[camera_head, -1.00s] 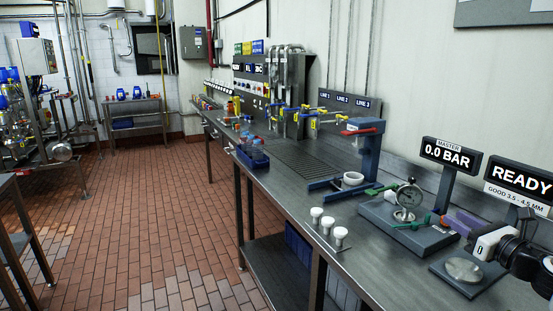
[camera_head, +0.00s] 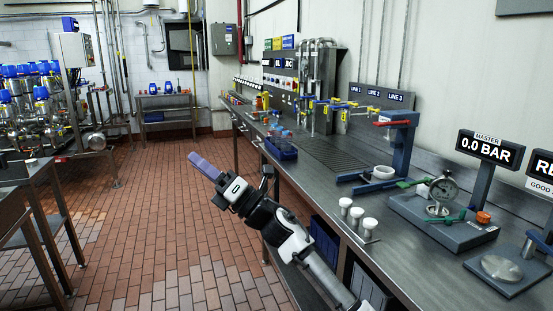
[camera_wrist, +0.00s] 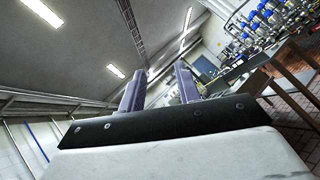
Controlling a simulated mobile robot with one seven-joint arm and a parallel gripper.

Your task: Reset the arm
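My gripper (camera_head: 196,160) is raised over the tiled floor, left of the bench, with my arm reaching up from the lower right. Its purple fingers point up and to the left. In the wrist view my gripper (camera_wrist: 160,76) has its two fingers apart with nothing between them. The fingers are clear of any surface. The wrist view looks up toward the ceiling and its lights.
The steel bench (camera_head: 330,190) runs along the right wall. It carries white-capped pieces (camera_head: 357,215), a dial gauge stand (camera_head: 442,195) and a blue crate (camera_head: 280,148). A steel table (camera_head: 30,175) stands at left. The brick floor (camera_head: 150,230) between is clear.

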